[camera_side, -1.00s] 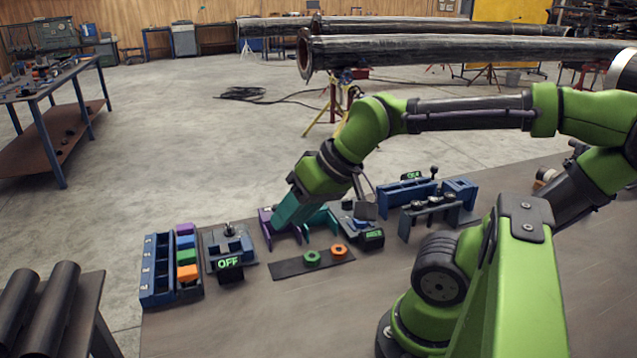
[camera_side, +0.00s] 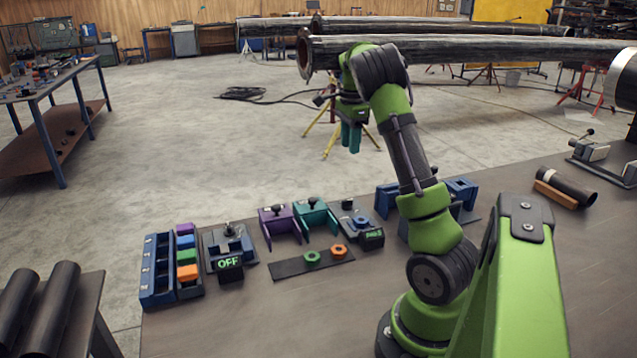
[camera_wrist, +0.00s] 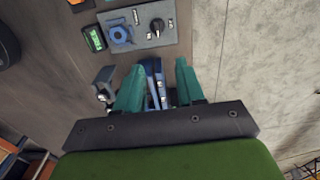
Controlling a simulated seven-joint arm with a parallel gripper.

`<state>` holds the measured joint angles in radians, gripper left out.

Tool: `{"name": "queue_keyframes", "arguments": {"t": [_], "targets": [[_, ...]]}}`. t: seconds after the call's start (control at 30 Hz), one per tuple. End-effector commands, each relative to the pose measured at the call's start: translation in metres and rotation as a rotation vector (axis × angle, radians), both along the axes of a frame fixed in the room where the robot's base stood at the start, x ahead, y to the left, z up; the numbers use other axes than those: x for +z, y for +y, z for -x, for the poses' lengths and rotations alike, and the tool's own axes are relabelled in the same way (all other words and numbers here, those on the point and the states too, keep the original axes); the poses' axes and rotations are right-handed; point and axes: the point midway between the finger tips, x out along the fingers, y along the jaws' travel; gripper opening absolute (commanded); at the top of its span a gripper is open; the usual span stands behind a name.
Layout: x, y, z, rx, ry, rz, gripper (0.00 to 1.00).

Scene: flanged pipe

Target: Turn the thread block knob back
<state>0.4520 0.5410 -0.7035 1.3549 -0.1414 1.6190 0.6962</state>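A grey plate with a blue ring (camera_side: 361,222) and a black knob (camera_side: 347,204) stands right of the teal bracket; it looks like the thread block, though no label is readable. A small green-lit display (camera_side: 372,236) sits at its front. In the wrist view the same plate shows at the top, with its black knob (camera_wrist: 157,24), blue ring (camera_wrist: 119,35) and display (camera_wrist: 94,38). My gripper (camera_side: 350,140) is high above the bench, pointing down, clear of the plate. In the wrist view its teal fingers (camera_wrist: 160,66) are apart with nothing held; a blue fixture shows below between them.
On the bench are a purple bracket (camera_side: 279,222), a teal bracket (camera_side: 315,213), and a dark strip (camera_side: 290,268) with green and orange rings. A station reading OFF (camera_side: 229,263) and a blue rack (camera_side: 158,270) are at left. A blue fixture (camera_side: 387,200) stands at right, partly behind my arm.

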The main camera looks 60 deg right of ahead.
Motion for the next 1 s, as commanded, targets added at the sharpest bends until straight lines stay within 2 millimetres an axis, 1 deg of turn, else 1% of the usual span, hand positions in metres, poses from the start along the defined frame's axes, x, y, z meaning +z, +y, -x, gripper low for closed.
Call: {"name": "queue_keyframes", "arguments": {"t": [0.03,0.17,0.27,0.7,0.83,1.0], "targets": [[-0.004,0.003,0.001,-0.021,0.004,-0.015,0.38],[-0.015,0.004,0.001,-0.030,0.005,-0.018,0.38],[-0.033,0.005,0.001,-0.028,0.005,-0.019,0.38],[-0.128,0.005,0.001,-0.026,0.004,-0.018,0.38],[-0.150,0.005,0.001,-0.026,0.004,-0.018,0.38],[-0.166,0.004,0.000,-0.025,0.003,-0.016,0.38]]}}
